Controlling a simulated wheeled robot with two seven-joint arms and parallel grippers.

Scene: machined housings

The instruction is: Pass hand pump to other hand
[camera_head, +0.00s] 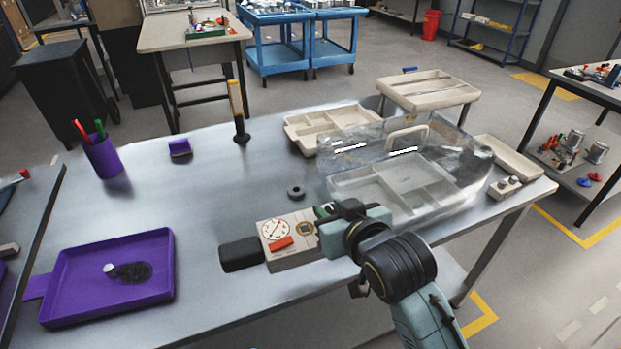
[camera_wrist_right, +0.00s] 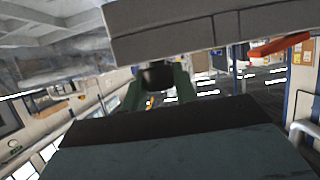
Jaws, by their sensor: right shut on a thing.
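The hand pump appears to be the beige block (camera_head: 298,247) with a round dial and a red lever, near the front middle of the table in the head view. A black block-shaped end (camera_head: 240,254) lies at its left side. My right gripper (camera_head: 325,211) is at its right end and shut on it; my gripper's wrist hides part of that end. In the right wrist view, the pump's grey side (camera_wrist_right: 200,30) and red lever fill the top, with the green fingers (camera_wrist_right: 158,88) below it. Whether the pump touches the table is unclear. My left gripper is not in view.
A purple tray (camera_head: 70,308) with a small metal part lies front left. A purple cup (camera_head: 103,160) holds pens. An upright yellow-and-black tool (camera_head: 238,112) stands behind. A dark ring (camera_head: 296,191) and a clear cover (camera_head: 440,160) over a divided tray are nearby. The table's left middle is clear.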

